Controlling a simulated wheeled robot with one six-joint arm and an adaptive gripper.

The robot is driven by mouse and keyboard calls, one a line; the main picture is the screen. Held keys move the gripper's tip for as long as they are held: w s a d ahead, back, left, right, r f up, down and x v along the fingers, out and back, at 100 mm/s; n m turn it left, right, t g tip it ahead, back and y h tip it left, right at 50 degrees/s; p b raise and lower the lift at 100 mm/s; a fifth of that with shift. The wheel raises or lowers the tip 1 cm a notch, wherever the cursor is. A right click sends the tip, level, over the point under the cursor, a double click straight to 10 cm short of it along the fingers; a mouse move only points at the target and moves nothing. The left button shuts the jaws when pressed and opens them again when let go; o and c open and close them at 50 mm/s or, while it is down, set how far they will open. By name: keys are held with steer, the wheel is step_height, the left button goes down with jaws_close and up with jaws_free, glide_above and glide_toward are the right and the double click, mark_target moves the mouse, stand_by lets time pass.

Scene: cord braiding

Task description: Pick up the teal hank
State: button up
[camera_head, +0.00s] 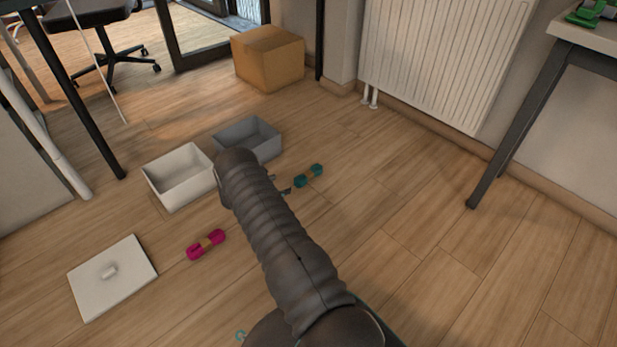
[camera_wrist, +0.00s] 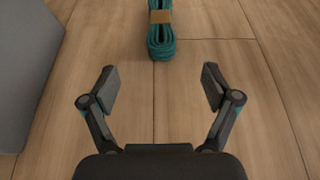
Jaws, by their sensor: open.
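The teal hank (camera_head: 308,176) lies on the wooden floor in the head view, just right of my gripper. It has a tan band around its middle. In the wrist view the teal hank (camera_wrist: 161,40) lies lengthwise ahead of the fingers, centred between them, with its far end cut off by the top edge. My gripper (camera_wrist: 157,88) is open and empty, its fingers spread on either side of the hank's line and apart from it. In the head view my arm hides most of the gripper (camera_head: 283,186); only fingertips show.
A grey box (camera_head: 249,139) stands left of the teal hank; its side (camera_wrist: 22,65) shows in the wrist view. A white box (camera_head: 179,178), a magenta hank (camera_head: 206,244) and a white lid (camera_head: 112,277) lie further left. The floor (camera_head: 420,230) to the right is clear.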

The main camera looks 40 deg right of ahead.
mark_target(297, 181)
steer(key=x, duration=0.7)
steer(key=b+x, duration=0.1)
steer(key=x, duration=0.1)
steer(key=shift+f, duration=0.4)
steer(key=shift+d+f, duration=0.1)
steer(key=shift+d, duration=0.25)
steer(key=c, duration=1.3)
